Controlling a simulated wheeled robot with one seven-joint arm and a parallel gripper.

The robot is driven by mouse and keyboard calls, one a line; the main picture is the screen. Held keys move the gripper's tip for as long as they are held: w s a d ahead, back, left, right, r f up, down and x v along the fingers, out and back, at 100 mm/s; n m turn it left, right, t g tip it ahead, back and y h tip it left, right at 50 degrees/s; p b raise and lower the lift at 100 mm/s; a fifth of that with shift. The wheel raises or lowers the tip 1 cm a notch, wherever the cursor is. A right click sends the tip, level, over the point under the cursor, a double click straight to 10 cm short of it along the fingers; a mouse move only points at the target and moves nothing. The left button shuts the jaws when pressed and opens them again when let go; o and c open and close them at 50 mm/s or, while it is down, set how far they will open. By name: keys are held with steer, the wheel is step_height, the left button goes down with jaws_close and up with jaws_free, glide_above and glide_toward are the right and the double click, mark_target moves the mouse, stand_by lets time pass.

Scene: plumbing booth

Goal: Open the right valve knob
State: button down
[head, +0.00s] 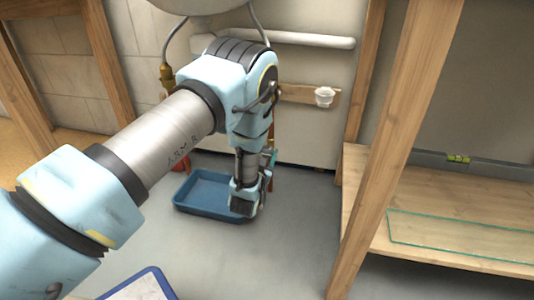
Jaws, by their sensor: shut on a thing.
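My arm reaches in from the lower left, bends down under the white basin (195,5), and ends in front of the pipes at the wall. My gripper (260,183) is at the lower end of the arm, beside the right copper pipe (271,181). Its fingers are mostly hidden behind my wrist. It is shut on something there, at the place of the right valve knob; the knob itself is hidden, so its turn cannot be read. A small teal piece shows just above the gripper. A red part (177,164) shows low at the left, partly behind my arm.
A blue tray (200,207) lies on the grey floor under the gripper. A wooden post (385,140) and a low wooden shelf (440,235) stand close on the right. A white cup (324,96) sits on a wall board. A brass fitting (166,76) hangs at the left.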

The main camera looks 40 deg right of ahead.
steer(key=shift+n+p, duration=0.35)
steer(key=shift+n, duration=0.05)
steer(key=shift+w+a+r+n+p, duration=0.1)
steer(key=shift+n+p, duration=0.5)
steer(key=shift+n, duration=0.5)
steer(key=n+p, duration=0.2)
steer(key=n, duration=0.3)
steer(key=shift+w, duration=0.1)
steer(key=n+p, duration=0.1)
steer(key=n, duration=0.1)
steer(key=n+p, duration=0.1)
steer(key=n, duration=0.1)
steer(key=shift+a+f+n, duration=0.1)
steer(key=shift+f+n, duration=0.1)
steer(key=shift+n, duration=0.2)
steer(key=n, duration=0.4)
steer(key=shift+f+p, duration=0.1)
steer(key=shift+p, duration=0.2)
steer(key=shift+n, duration=0.3)
steer(key=shift+c, duration=1.5)
jaws_free()
